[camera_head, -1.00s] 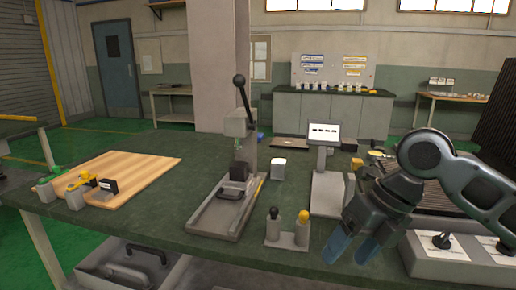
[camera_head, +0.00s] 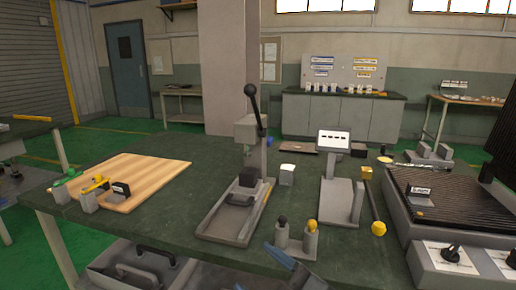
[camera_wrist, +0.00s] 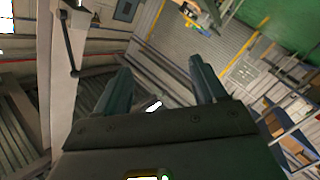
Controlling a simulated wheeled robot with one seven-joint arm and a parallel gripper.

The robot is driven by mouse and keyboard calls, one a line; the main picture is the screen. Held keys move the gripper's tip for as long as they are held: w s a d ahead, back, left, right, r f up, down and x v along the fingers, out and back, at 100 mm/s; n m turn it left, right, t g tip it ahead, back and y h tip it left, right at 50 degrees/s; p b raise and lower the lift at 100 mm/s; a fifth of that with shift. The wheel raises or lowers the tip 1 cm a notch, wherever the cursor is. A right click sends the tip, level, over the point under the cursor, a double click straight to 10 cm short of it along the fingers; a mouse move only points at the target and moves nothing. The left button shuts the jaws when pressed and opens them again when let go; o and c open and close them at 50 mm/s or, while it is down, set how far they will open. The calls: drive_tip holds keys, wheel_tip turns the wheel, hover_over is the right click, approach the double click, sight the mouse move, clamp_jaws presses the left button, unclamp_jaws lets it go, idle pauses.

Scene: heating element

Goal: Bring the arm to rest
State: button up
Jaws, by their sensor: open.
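My gripper shows only as blue-grey fingers at the bottom edge of the head view (camera_head: 292,272), in front of the workbench (camera_head: 150,228). In the wrist view my gripper (camera_wrist: 160,82) is open, its two fingers wide apart with nothing held between them. The wrist view is tilted and looks out at the room's wall and floor. The rest of my arm is outside the head view.
A lever press (camera_head: 245,185) stands mid-bench, with two knobbed posts (camera_head: 311,241) close to my fingers. A wooden board (camera_head: 150,175) lies left. A display stand (camera_head: 336,200) and a ribbed heating plate (camera_head: 450,198) stand right.

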drive_tip(key=s+d+f+m+t+h, duration=0.1)
drive_tip(key=s+d+f+m+h, duration=0.25)
drive_tip(key=s, duration=0.25)
drive_tip(key=s+d+f+m+h+p, duration=0.1)
drive_tip(key=s+d+f+m+h, duration=0.15)
drive_tip(key=s+m, duration=0.3)
drive_tip(key=s+d+f+m+t+h, duration=0.1)
drive_tip(key=s+d+f+m+h, duration=0.1)
drive_tip(key=s+d+f+m, duration=0.3)
drive_tip(key=s+d+r, duration=0.2)
drive_tip(key=s+d, duration=0.1)
drive_tip(key=s, duration=0.3)
drive_tip(key=s+d+r+m+h+p, duration=0.1)
drive_tip(key=s+d+r, duration=0.1)
drive_tip(key=s, duration=0.5)
drive_tip(key=s+d+r+h, duration=0.1)
drive_tip(key=s+d+r, duration=0.1)
drive_tip(key=s+d, duration=0.2)
drive_tip(key=shift+s+d+r+g, duration=0.3)
drive_tip(key=shift+s+d, duration=0.05)
drive_tip(key=shift+s, duration=0.9)
